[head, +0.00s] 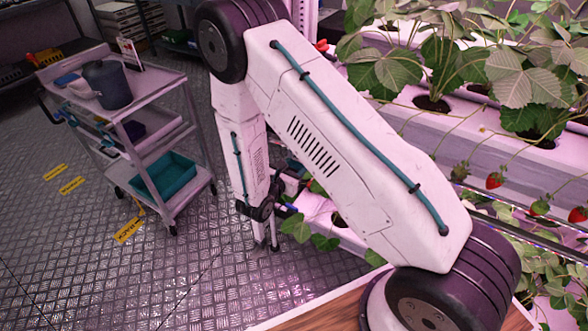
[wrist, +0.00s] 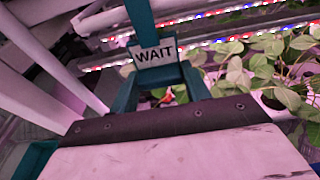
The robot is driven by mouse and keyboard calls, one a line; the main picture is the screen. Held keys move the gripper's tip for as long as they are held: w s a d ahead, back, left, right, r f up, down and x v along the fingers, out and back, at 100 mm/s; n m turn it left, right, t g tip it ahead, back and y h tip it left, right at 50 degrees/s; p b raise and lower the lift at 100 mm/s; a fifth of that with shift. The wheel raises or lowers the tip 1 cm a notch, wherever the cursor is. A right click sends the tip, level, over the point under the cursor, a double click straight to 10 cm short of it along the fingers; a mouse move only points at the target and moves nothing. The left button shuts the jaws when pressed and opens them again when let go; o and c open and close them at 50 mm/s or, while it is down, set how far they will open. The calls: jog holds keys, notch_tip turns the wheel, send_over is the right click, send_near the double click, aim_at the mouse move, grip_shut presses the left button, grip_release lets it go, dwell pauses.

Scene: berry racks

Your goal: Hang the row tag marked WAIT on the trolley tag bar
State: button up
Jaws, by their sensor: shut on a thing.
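The WAIT tag (wrist: 154,52) is a small white plate with dark letters, seen slightly tilted in the wrist view. My gripper (wrist: 158,72) is shut on it, with teal parts beside and above the plate. In the head view my gripper (head: 265,238) points down over the floor, partly hidden by my arm, and the tag cannot be made out there. The grey trolley (head: 152,92) stands at the left, apart from my gripper. I cannot tell which part of it is the tag bar.
On the trolley are a dark bucket (head: 108,85), a blue cloth (head: 67,79) and a teal tray (head: 165,176) on the low shelf. Strawberry racks (head: 470,130) fill the right side, close to my arm. The metal floor (head: 70,260) at the left is clear apart from yellow markings.

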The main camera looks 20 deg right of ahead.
jog(key=shift+r, duration=0.65)
jog(key=f+v, duration=0.1)
jog(key=v, duration=0.6)
jog(key=shift+f, duration=0.2)
dwell(0.5)
dwell(1.5)
